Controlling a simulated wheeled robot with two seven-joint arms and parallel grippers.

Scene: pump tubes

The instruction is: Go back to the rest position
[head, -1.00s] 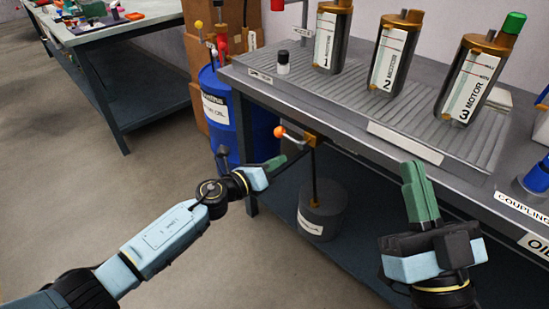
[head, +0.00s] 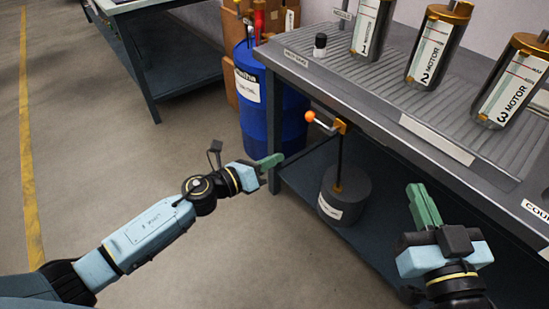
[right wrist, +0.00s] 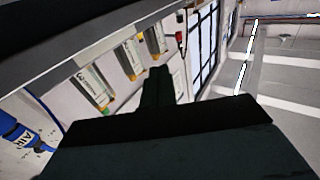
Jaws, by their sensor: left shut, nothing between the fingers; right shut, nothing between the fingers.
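My left gripper (head: 271,161) is shut and empty. Its green fingers are in front of the bench, left of the orange-knobbed lever in the picture. My right gripper (head: 416,187) is shut and empty, its green fingers pointing up in the picture before the bench front. In the right wrist view its dark fingers (right wrist: 157,74) are together, with nothing held. Both grippers appear clear of the bench and its objects.
The bench (head: 455,187) carries motor cylinders 1 (head: 370,30), 2 (head: 436,45) and 3 (head: 512,85). An orange-knobbed lever (head: 312,117) projects from its front above a dark round weight (head: 345,192). A blue drum (head: 270,105) stands at its left. Floor at the left is clear.

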